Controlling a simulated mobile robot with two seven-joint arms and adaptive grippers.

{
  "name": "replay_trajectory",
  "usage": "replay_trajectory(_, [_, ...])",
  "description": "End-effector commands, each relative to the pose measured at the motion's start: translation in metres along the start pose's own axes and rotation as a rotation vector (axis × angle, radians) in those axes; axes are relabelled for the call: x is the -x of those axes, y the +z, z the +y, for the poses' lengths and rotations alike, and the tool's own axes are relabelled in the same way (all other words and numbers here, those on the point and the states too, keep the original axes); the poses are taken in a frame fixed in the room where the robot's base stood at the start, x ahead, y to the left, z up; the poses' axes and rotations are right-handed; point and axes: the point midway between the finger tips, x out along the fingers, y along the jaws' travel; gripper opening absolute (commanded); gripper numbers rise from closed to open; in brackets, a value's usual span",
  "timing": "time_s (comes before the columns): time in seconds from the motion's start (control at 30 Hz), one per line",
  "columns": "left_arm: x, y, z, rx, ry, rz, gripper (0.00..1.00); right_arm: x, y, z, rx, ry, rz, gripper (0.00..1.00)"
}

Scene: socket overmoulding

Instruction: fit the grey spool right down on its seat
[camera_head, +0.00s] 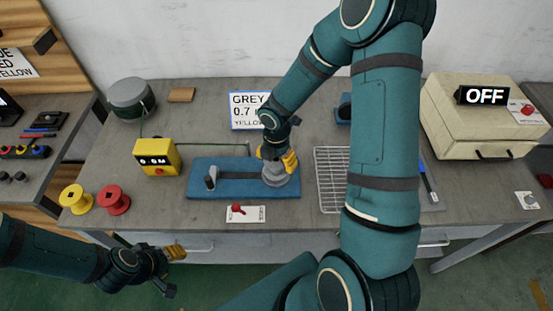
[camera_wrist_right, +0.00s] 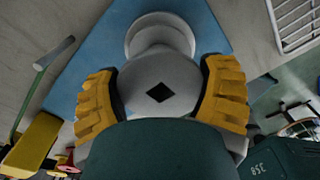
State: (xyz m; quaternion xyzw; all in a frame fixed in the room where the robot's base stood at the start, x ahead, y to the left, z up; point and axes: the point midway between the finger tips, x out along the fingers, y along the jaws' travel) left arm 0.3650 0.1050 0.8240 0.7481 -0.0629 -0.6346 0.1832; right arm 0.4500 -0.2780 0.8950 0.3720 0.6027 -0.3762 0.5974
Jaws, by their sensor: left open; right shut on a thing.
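The grey spool (camera_head: 281,180) is at the right end of the blue base (camera_head: 235,192). My right gripper (camera_head: 277,160) is shut on it from above. In the right wrist view, the yellow fingers press both sides of the spool's near flange (camera_wrist_right: 160,70), which has a dark diamond-shaped hole. The far flange (camera_wrist_right: 160,30) shows against the blue base. The seat is hidden under the spool, and I cannot tell whether the spool touches the base. My left gripper (camera_head: 172,270) is open and empty in front of the table.
A small upright post (camera_head: 211,178) stands at the base's left end. A yellow box (camera_head: 155,157) with a green line, plus yellow (camera_head: 76,198) and red (camera_head: 113,199) spools, are at the left. A wire rack (camera_head: 331,180) and a beige box marked OFF (camera_head: 478,120) are at the right.

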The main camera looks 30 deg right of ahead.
Motion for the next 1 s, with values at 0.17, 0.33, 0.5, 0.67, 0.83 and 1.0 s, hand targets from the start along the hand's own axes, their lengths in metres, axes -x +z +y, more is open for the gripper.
replay_trajectory(0.17, [-0.004, 0.001, -0.001, 0.000, 0.000, 0.000, 0.47, -0.005, 0.000, 0.000, 0.000, 0.000, 0.000, 0.39])
replay_trajectory(0.33, [-0.006, 0.001, -0.002, 0.000, 0.000, 0.000, 0.47, -0.009, 0.000, 0.000, 0.000, 0.000, 0.000, 0.39])
replay_trajectory(0.5, [-0.008, 0.001, -0.003, 0.000, 0.000, 0.000, 0.47, -0.011, 0.000, 0.000, 0.000, 0.000, 0.000, 0.84])
replay_trajectory(0.67, [-0.007, 0.001, -0.003, 0.000, 0.000, 0.000, 0.47, -0.011, 0.000, 0.000, 0.000, 0.000, 0.000, 1.00])
replay_trajectory(0.83, [-0.007, 0.001, -0.003, 0.000, 0.000, 0.000, 0.47, -0.010, 0.000, 0.000, 0.000, 0.000, 0.000, 1.00])
replay_trajectory(1.0, [-0.007, 0.001, -0.003, 0.000, 0.000, 0.000, 0.47, 0.004, 0.001, 0.001, -0.002, 0.003, -0.002, 1.00])
